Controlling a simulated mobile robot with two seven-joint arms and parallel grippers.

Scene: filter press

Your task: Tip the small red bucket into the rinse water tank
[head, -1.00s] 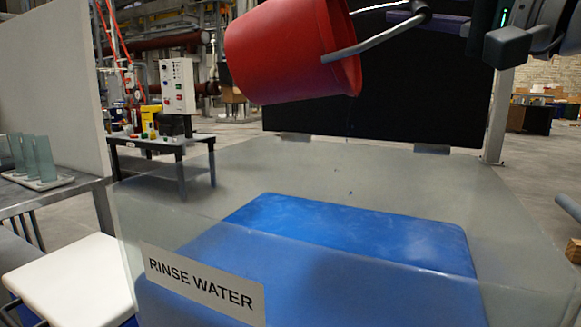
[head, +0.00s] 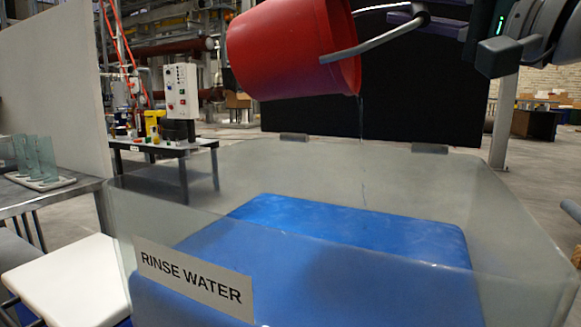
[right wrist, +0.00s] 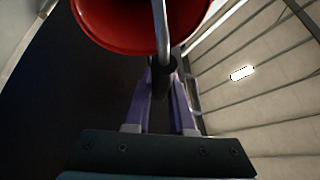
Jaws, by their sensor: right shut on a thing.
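The small red bucket (head: 287,52) is tilted on its side at the top of the head view, its mouth toward the right. It hangs above the clear-walled rinse water tank (head: 150,215), which bears a "RINSE WATER" label. A thin dark stream falls from the bucket's lower rim into the tank. My right gripper (head: 405,18) is at the bucket's right, shut on its grey handle (head: 375,40). In the right wrist view, the purple fingers (right wrist: 165,85) close around the handle, with the bucket (right wrist: 120,28) beyond. My left gripper is not in view.
A blue block-like surface (head: 340,245) shows inside the tank. A dark panel (head: 420,85) stands behind it. At left are a metal table with glass pieces on a tray (head: 45,182) and a white-topped stool (head: 65,270). A control box (head: 181,90) stands farther back.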

